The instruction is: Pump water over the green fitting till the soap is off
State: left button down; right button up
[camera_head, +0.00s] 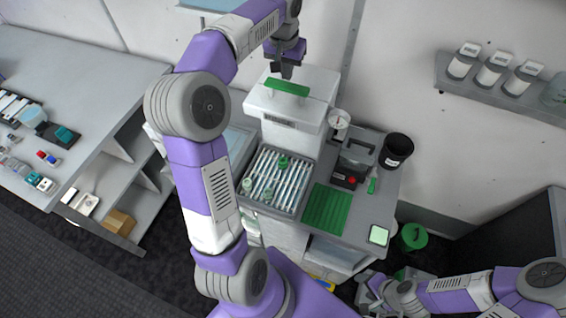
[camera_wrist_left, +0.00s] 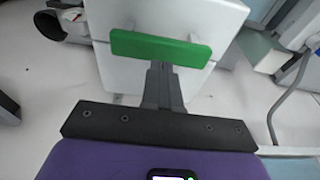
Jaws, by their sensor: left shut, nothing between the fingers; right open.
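A white dispenser (camera_head: 292,110) stands at the back of the worktop, with a green bar handle (camera_head: 287,87) on its upper part. The bar also shows in the left wrist view (camera_wrist_left: 160,47). My left gripper (camera_head: 286,73) is shut and empty, its fingertips right by the bar; I cannot tell whether they touch it. A green fitting (camera_head: 283,162) stands in the slatted tray (camera_head: 297,208) below the dispenser, with paler fittings at the tray's left. Soap or water on it is too small to tell. My right gripper (camera_head: 371,291) is open, low at the front right.
Right of the tray lie a green mat (camera_head: 326,207), a grey box with a red button (camera_head: 351,181), a black cup (camera_head: 396,151) and a round gauge (camera_head: 339,119). A wall shelf (camera_head: 492,84) holds jars. A side bench (camera_head: 95,85) is at left.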

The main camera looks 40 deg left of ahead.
pick_arm(q)
notch_tip(320, 180, up, 4)
jog(key=p, duration=0.3)
jog(key=shift+r, duration=0.65)
